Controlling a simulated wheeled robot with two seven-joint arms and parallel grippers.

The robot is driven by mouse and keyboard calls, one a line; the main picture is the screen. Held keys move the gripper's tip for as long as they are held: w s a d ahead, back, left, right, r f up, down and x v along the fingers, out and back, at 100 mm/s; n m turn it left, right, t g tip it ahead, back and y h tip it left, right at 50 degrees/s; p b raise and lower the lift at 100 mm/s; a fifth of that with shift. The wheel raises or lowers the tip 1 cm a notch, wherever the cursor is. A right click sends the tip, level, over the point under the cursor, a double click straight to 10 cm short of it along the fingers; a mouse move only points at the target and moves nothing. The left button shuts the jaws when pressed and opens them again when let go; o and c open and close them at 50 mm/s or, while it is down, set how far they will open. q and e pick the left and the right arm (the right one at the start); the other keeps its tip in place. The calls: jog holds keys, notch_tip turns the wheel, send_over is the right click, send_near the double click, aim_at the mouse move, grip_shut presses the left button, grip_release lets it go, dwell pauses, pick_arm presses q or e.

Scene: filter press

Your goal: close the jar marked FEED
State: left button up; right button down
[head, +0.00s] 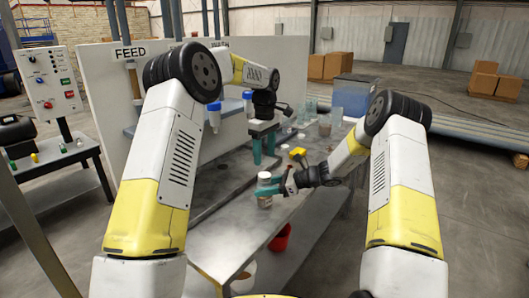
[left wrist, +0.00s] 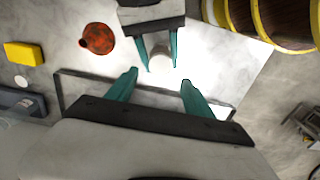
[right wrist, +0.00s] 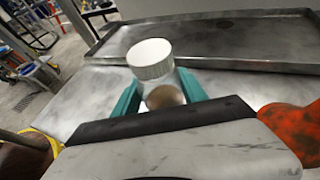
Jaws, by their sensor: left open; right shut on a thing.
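A small jar (head: 265,201) with pale brown contents is held upright above the metal table by my right gripper (head: 270,188). In the right wrist view, the clear jar (right wrist: 166,97) stands between the teal fingers. A white ribbed cap (right wrist: 150,58) shows at its upper end. I cannot tell whether the cap is fully seated, and no marking on the jar is readable. My left gripper (head: 264,150) points down, open and empty, behind the jar. In the left wrist view, its fingers (left wrist: 158,88) are apart, with the white cap (left wrist: 160,60) beyond them between my right fingers.
The metal table (head: 225,240) has a shallow dark tray (right wrist: 220,38) on it. A yellow item (head: 298,152) and several glass vessels (head: 336,115) stand farther along. A white panel bears a FEED sign (head: 130,52). A red bucket (head: 281,238) is low beside the table.

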aim_at(264, 174)
pick_arm(q)
notch_tip(264, 174, down, 7)
jog(key=shift+f, duration=0.2)
dwell(0.3)
grip_shut()
jog(key=m, duration=1.1)
jog(key=shift+m, duration=0.3)
jog(key=m, duration=1.2)
jog(key=shift+m, duration=0.4)
jog(key=shift+o, duration=0.8)
grip_release()
